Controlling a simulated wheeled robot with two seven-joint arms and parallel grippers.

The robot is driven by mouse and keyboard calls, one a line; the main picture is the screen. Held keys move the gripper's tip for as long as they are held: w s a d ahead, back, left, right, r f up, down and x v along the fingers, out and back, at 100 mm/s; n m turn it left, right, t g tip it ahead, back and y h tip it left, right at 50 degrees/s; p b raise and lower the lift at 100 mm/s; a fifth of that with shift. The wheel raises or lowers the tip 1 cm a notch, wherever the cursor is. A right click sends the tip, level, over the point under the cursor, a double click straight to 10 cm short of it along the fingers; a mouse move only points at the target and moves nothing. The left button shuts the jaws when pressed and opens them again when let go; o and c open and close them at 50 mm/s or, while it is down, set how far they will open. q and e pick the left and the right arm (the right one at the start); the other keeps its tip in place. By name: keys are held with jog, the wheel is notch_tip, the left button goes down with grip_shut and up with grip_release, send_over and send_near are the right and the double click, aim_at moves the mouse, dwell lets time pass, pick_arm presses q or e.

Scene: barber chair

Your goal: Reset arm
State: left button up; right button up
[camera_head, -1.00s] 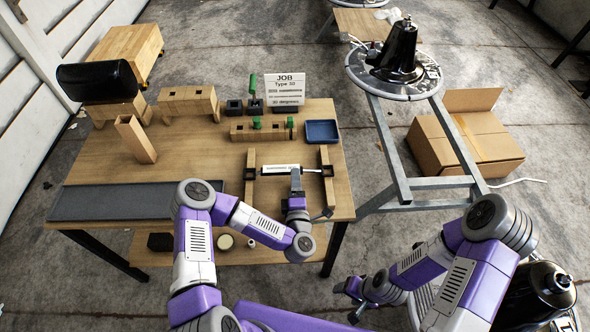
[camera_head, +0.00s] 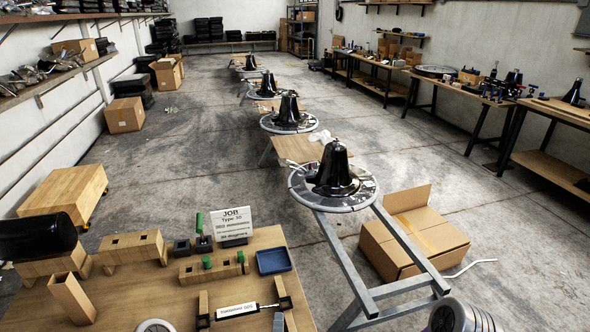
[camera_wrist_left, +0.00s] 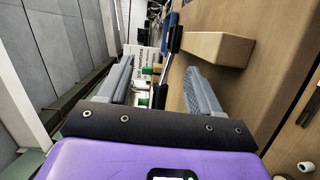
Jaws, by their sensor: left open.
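My left gripper (camera_head: 279,320) is at the bottom edge of the head view, cut off, just beside a white labelled cylinder (camera_head: 236,310) held level between two wooden stands. The left wrist view shows its two grey fingers (camera_wrist_left: 160,92) spread apart, with no object clearly gripped between them. A dark rod (camera_wrist_left: 173,40) and green pieces (camera_wrist_left: 152,72) lie beyond the fingers. The joint of my right arm (camera_head: 458,318) shows at the bottom right of the head view. My right gripper is out of view.
The wooden table (camera_head: 135,302) carries wooden blocks, a job sign (camera_head: 232,224) and a blue tray (camera_head: 273,261). Right of it are a metal frame (camera_head: 345,260) with a round base and black cone (camera_head: 336,172), and an open cardboard box (camera_head: 415,245). Floor beyond is mostly clear.

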pick_arm(q)
jog(key=s+d+m+h, duration=0.1)
jog(key=d, duration=0.1)
jog(key=s+d+r+m+g+h+p, duration=0.1)
jog(key=d+h, duration=0.1)
jog(key=s+d+r+m+g+h+p, duration=0.1)
jog(key=d, duration=0.1)
jog(key=shift+r+m+h, duration=0.2)
jog(key=shift+m+h, duration=0.2)
jog(key=s+d+f+m+g+h+p, duration=0.1)
jog(key=s+f+m+g, duration=0.4)
jog(key=s+g, duration=0.1)
jog(key=s+a+f+m+g+y, duration=0.1)
jog(key=s+a+f+m+g, duration=0.5)
jog(key=s, duration=0.7)
jog(key=a+f+g, duration=0.2)
jog(key=a+f, duration=0.2)
jog(key=a, duration=0.1)
jog(key=shift+a+g+y, duration=0.25)
jog(key=shift+g+y, duration=0.05)
jog(key=shift+g, duration=0.1)
